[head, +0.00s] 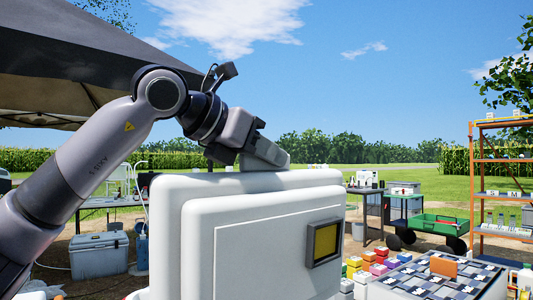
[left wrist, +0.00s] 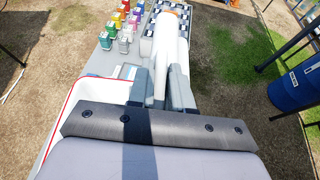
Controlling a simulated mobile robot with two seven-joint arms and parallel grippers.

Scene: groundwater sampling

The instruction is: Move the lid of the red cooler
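A large white lid (head: 270,245) stands upright close in front of me in the head view, with a yellow label in a dark frame on its face. My left gripper (head: 265,155) is at the lid's top edge. In the left wrist view, the fingers of my left gripper (left wrist: 160,88) lie on both sides of the white lid (left wrist: 171,50), closed on its edge. A white surface with a thin red border (left wrist: 70,92), apparently part of the red cooler, shows beside it; the rest of the cooler is hidden. My right gripper is not in view.
A checkered rack tray (head: 440,277) and several coloured bottles (head: 368,262) stand to the right of the lid. A grey cooler (head: 98,254) is on the ground at the left. An orange shelf (head: 476,190) and a green cart (head: 432,225) stand farther right. A blue barrel (left wrist: 293,92) is right in the wrist view.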

